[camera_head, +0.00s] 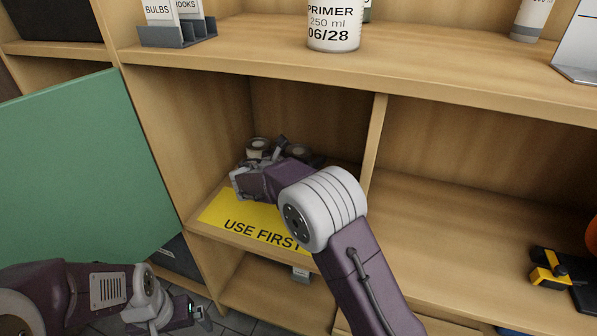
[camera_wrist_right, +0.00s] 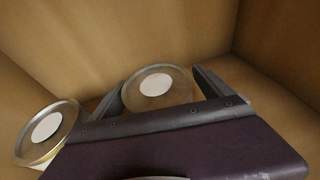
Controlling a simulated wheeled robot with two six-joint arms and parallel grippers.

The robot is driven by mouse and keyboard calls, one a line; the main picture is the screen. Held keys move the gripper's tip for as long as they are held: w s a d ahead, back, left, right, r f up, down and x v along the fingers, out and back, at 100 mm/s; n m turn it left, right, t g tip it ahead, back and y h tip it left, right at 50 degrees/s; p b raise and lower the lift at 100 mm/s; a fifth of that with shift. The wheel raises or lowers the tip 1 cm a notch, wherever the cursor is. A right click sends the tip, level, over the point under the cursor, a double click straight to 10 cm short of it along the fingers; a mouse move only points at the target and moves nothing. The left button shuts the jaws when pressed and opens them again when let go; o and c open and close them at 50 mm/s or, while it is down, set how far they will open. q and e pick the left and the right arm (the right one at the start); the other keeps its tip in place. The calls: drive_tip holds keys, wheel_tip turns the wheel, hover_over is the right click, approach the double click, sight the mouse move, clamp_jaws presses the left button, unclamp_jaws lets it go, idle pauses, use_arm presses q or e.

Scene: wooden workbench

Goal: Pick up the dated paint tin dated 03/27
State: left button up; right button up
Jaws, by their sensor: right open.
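A tin (camera_wrist_right: 155,84) with a pale round lid label stands between the spread fingers of my right gripper (camera_wrist_right: 160,88) in the right wrist view. A second tin (camera_wrist_right: 45,126) stands to its left, outside the fingers. In the head view, my right gripper (camera_head: 297,153) reaches into the lower compartment, with the second tin (camera_head: 258,146) to its left. No date is readable on either tin. A white primer tin (camera_head: 333,27) on the upper shelf reads 06/28. My left gripper (camera_head: 202,317) is low at the left, apart from the shelf; its jaws are unclear.
A yellow "USE FIRST" mat (camera_head: 235,220) lies at the front of the compartment. A wooden divider (camera_head: 375,140) closes its right side. A green panel (camera_head: 80,170) stands at the left. A yellow and black object (camera_head: 550,268) sits in the right compartment.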

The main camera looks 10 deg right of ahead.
drive_tip(key=shift+w+d, duration=0.15)
drive_tip(key=shift+r, duration=0.15)
drive_tip(key=c, duration=1.9)
